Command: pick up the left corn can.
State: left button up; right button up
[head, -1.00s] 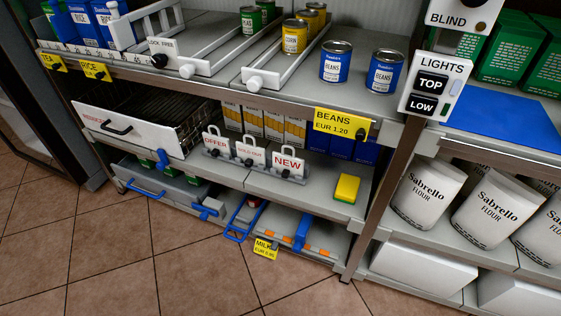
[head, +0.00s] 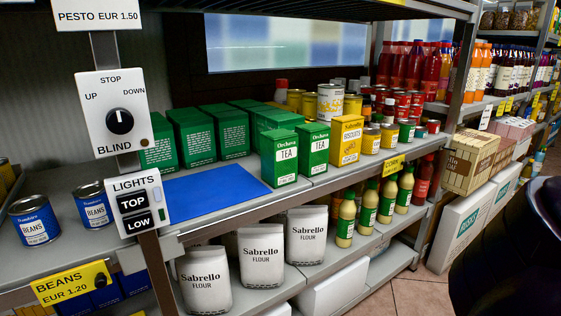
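Neither of my grippers is in view.
Blue bean cans (head: 34,221) stand at the shelf's left. A post carries the blind panel (head: 115,114) and lights panel (head: 139,205). A blue mat (head: 212,192) lies bare beside green tea boxes (head: 279,158). Flour bags (head: 262,255) stand below.

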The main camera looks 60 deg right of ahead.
aim_at(370, 136)
jog(key=z, duration=2.15)
